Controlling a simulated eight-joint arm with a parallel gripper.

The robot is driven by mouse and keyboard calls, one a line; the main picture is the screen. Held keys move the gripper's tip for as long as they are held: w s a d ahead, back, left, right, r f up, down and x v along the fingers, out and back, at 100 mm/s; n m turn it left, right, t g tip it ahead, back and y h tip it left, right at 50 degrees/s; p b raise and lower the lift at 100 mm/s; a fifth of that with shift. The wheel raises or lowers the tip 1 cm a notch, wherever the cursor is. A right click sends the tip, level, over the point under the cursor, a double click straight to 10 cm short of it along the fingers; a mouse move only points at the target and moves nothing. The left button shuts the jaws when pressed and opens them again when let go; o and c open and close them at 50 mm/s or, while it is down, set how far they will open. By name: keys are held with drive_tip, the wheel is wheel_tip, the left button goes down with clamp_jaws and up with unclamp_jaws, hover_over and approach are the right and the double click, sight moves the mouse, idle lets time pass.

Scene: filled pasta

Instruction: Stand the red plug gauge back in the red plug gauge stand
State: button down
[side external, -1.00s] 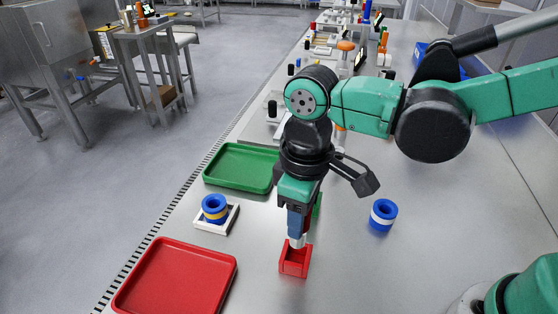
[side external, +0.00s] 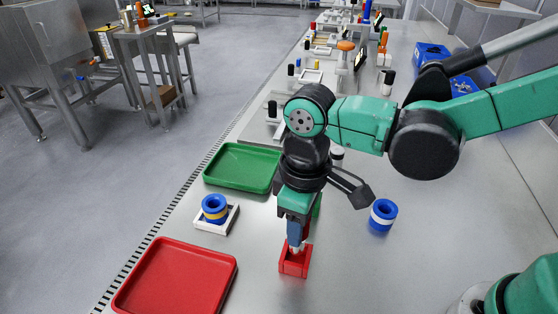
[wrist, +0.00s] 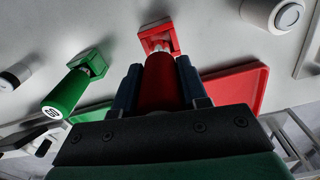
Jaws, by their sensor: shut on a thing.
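The red plug gauge (wrist: 160,85) is upright between the two fingers of my gripper (side external: 297,236), which is shut on its red handle. In the wrist view its pale metal tip points at the red plug gauge stand (wrist: 158,36). In the side view the stand (side external: 294,267) is an open red block on the table, directly below my gripper. The tip's lower end appears to be within the stand's opening. How deep it sits cannot be told, and my fingers hide most of the gauge in the side view.
A green gauge (wrist: 68,92) stands in a green stand (wrist: 92,63) close beside my gripper.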

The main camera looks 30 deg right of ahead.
drive_tip(key=shift+f, duration=1.8)
idle(0.4)
drive_tip(key=shift+c, duration=1.9)
unclamp_jaws()
drive_tip(key=shift+r, duration=0.1)
wheel_tip(320, 180, up, 5)
drive_tip(key=shift+r, duration=0.1)
drive_tip(key=shift+s+r, duration=0.15)
drive_tip(key=shift+r, duration=0.15)
drive_tip(key=d+r+m+t, duration=0.1)
drive_tip(key=d+m+t, duration=0.2)
drive_tip(key=d, duration=0.5)
drive_tip(key=w+d+r+m+t, duration=0.1)
drive_tip(key=d+m+t, duration=0.3)
drive_tip(key=d, duration=0.4)
drive_tip(key=shift+d+r, duration=0.3)
drive_tip(key=shift+r, duration=0.15)
